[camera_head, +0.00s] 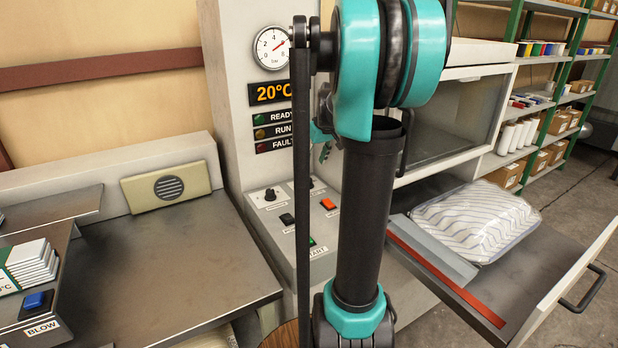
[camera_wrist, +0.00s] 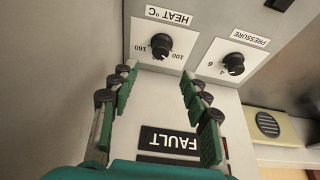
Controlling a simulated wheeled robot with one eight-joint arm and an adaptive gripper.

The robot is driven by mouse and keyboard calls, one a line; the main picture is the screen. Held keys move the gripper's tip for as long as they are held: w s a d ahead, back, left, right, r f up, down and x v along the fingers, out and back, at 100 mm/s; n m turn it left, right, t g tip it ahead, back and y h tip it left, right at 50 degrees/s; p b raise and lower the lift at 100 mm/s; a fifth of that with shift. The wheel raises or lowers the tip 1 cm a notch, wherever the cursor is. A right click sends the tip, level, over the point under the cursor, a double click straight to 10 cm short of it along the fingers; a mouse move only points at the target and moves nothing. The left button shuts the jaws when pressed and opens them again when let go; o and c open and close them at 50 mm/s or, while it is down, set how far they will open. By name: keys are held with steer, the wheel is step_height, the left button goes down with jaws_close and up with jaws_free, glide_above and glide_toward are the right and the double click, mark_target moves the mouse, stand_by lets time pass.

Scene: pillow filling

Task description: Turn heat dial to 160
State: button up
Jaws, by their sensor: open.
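The heat dial (camera_wrist: 161,46) is a black knob on a white plate marked HEAT °C, with 160 and 100 printed on either side. The picture is upside down there, and I cannot tell exactly where its pointer stands. My gripper (camera_wrist: 157,77) is open and empty, with its green-padded fingers spread. Its tips are aimed toward the dial, which shows between and beyond them, apparently untouched. In the head view the heat dial is mostly hidden behind my arm.
A pressure dial (camera_wrist: 234,63) sits beside the heat dial; it also shows in the head view (camera_head: 270,195). Push buttons (camera_head: 328,204) are close by. The display (camera_head: 270,93) reads 20°C. An open drawer (camera_head: 545,270) holds a bagged striped pillow (camera_head: 475,218).

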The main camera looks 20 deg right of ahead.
mark_target(308, 179)
steer(key=x, duration=0.9)
steer(key=shift+f, duration=0.15)
steer(key=shift+a, duration=0.1)
jaws_close()
